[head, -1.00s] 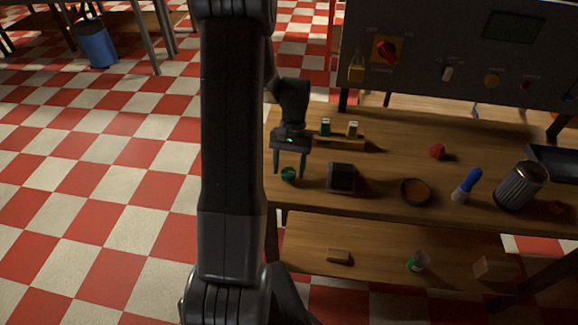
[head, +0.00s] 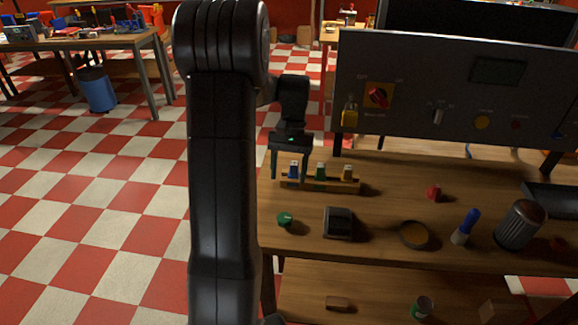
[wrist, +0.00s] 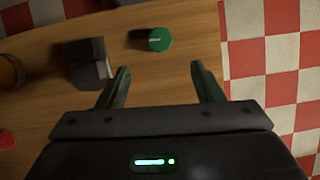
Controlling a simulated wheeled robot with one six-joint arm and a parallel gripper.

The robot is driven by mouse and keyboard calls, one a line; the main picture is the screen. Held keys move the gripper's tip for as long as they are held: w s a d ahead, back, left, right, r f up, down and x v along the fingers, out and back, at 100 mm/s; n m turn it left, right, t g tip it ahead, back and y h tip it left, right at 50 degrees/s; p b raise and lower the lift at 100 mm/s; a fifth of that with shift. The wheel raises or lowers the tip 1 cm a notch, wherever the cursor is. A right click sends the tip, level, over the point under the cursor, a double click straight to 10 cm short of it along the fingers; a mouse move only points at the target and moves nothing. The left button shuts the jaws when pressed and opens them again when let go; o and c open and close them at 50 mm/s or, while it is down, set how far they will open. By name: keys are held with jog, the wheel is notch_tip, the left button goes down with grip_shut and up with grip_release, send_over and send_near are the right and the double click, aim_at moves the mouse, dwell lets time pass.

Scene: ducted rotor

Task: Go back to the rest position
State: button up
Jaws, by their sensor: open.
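My gripper (head: 289,165) is open and empty in the head view, held in the air in front of a small wooden rack at the left of the workbench (head: 385,190). In the wrist view my gripper (wrist: 162,88) shows its two fingers spread with nothing between them. Beyond the fingertips, a green round knob-like piece (wrist: 158,39) lies on the wood, apart from the gripper. In the head view the green piece (head: 285,219) is near the bench's left front. My arm hides part of the floor.
The rack (head: 330,188) holds small blue, green and yellow-topped pieces. A dark block (head: 338,223), a round dish (head: 414,235), a blue-handled tool (head: 467,226), a ribbed metal cylinder (head: 520,224) and a red piece (head: 434,193) are on the bench. A control panel (head: 440,85) stands behind.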

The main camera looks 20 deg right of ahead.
aim_at(285, 217)
jog(key=shift+v, duration=0.85)
jog(key=shift+f, duration=0.1)
jog(key=p+x, duration=0.1)
jog(key=x, duration=1.2)
jog(key=shift+s+a+f, duration=0.15)
jog(key=shift+f, duration=0.1)
jog(key=shift+r, duration=0.1)
